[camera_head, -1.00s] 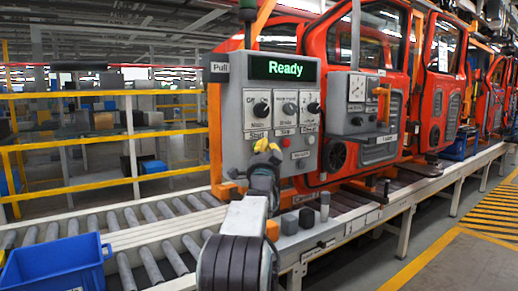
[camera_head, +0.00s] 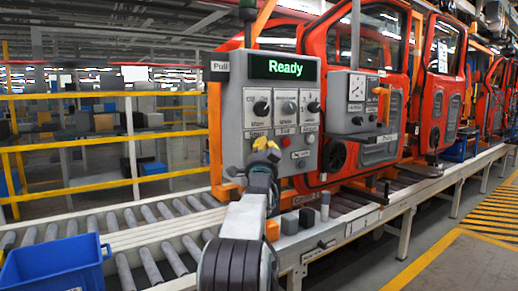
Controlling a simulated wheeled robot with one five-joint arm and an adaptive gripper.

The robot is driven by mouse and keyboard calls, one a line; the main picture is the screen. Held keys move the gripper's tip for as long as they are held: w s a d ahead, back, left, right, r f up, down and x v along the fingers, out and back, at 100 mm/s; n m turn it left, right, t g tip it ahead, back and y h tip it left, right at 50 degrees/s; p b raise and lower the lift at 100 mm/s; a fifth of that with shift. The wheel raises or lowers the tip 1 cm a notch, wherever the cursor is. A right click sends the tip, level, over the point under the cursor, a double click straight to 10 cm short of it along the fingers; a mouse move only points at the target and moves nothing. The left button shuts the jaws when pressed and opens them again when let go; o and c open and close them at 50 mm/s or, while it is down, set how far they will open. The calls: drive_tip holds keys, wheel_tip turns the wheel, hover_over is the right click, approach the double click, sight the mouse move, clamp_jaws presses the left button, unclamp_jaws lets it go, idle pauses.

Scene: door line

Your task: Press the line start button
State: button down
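A grey control panel (camera_head: 234,122) faces me and has a lit display (camera_head: 278,67) reading "Ready". Below the display is a row of black knobs with labels. Lower right on the panel are a small red button (camera_head: 286,142) and a pale labelled part (camera_head: 300,155). I cannot read which button is the line start.
Orange car doors (camera_head: 350,60) hang along the line to the right. Small grey and black blocks (camera_head: 290,224) stand on the ledge right of my arm. A blue bin (camera_head: 55,268) is at lower left by the roller conveyor (camera_head: 150,262). A yellow railing (camera_head: 90,183) runs behind.

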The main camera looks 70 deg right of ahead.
drive_tip(key=shift+s+a+b, duration=0.25)
drive_tip(key=shift+s+b, duration=0.05)
drive_tip(key=shift+b, duration=0.7)
idle(1.0)
